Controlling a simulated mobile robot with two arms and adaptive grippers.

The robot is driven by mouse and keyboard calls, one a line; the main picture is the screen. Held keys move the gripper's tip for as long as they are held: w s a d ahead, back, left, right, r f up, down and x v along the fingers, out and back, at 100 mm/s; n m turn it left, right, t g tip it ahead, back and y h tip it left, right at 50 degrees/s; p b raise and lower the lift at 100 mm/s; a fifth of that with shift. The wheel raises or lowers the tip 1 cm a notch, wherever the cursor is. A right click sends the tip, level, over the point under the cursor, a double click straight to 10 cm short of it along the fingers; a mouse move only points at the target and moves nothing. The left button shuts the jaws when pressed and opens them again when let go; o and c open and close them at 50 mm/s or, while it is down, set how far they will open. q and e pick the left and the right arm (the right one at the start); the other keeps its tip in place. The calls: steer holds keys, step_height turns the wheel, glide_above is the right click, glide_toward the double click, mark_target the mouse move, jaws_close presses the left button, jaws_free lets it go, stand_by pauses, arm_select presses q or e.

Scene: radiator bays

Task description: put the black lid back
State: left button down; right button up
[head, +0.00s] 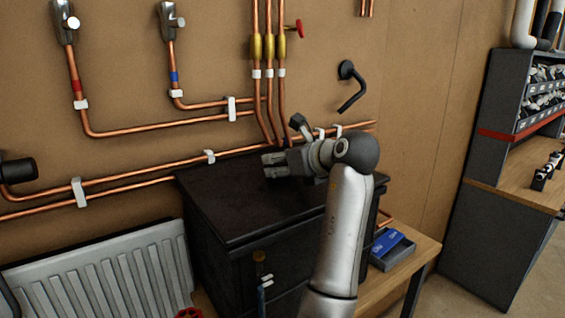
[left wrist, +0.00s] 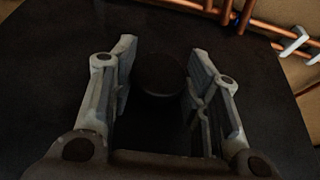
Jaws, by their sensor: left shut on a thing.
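The black lid (head: 225,215) is a broad dark slab that lies on top of the black chest (head: 215,255), against the pipes at the wall. I cannot tell whether it sits flush. My left gripper (head: 275,163) reaches over its far part. In the left wrist view, the two fingers stand on either side of a round black knob (left wrist: 160,75), with the dark lid surface (left wrist: 60,60) all around. The gripper is shut on this knob, which is hard to make out in the head view. My right gripper is not in view.
Copper pipes (head: 140,175) run along the wall just behind the chest. A white radiator (head: 105,275) stands to its left. A blue-topped box (head: 393,247) sits on a wooden bench to its right. A dark shelf unit (head: 510,200) stands farther right.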

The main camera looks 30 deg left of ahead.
mark_target(302, 188)
arm_select(q)
steer(key=shift+f, duration=0.15)
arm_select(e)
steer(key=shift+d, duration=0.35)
arm_select(q)
steer(key=shift+f, duration=0.25)
steer(key=c, duration=0.7)
jaws_free()
steer(key=shift+d, duration=0.1)
steer(key=shift+f, duration=0.1)
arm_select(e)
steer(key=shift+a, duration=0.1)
arm_select(q)
steer(key=v, duration=0.7)
steer(key=shift+s+d, duration=0.2)
steer(key=shift+d, duration=0.05)
steer(key=shift+w, duration=0.1)
